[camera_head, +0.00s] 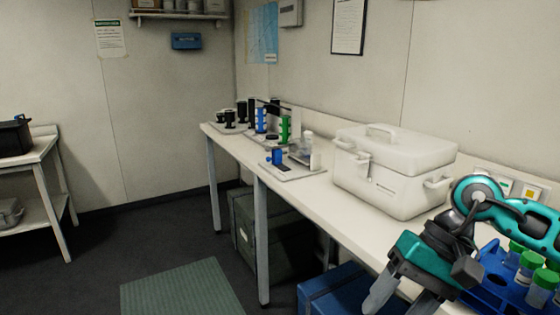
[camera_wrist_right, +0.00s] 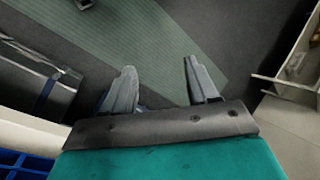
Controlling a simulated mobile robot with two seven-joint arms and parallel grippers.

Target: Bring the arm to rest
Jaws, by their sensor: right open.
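My right arm (camera_head: 480,215), teal and grey, comes in at the lower right in the head view. Its gripper (camera_head: 398,302) points down in front of the bench's front edge, left of a blue rack (camera_head: 492,285) of green-capped tubes. In the right wrist view the two grey fingers of this gripper (camera_wrist_right: 159,75) stand apart with nothing between them. Below them is the floor with a green mat (camera_wrist_right: 135,35). The lower ends of the fingers are partly cut off in the head view. My left gripper does not show in the head view.
The white bench (camera_head: 345,212) runs along the right wall, with a white cooler box (camera_head: 395,180) and a small white tray (camera_head: 290,172) on it. A blue box (camera_head: 340,288) and a dark green crate (camera_head: 270,240) stand underneath. Floor left of the bench is open.

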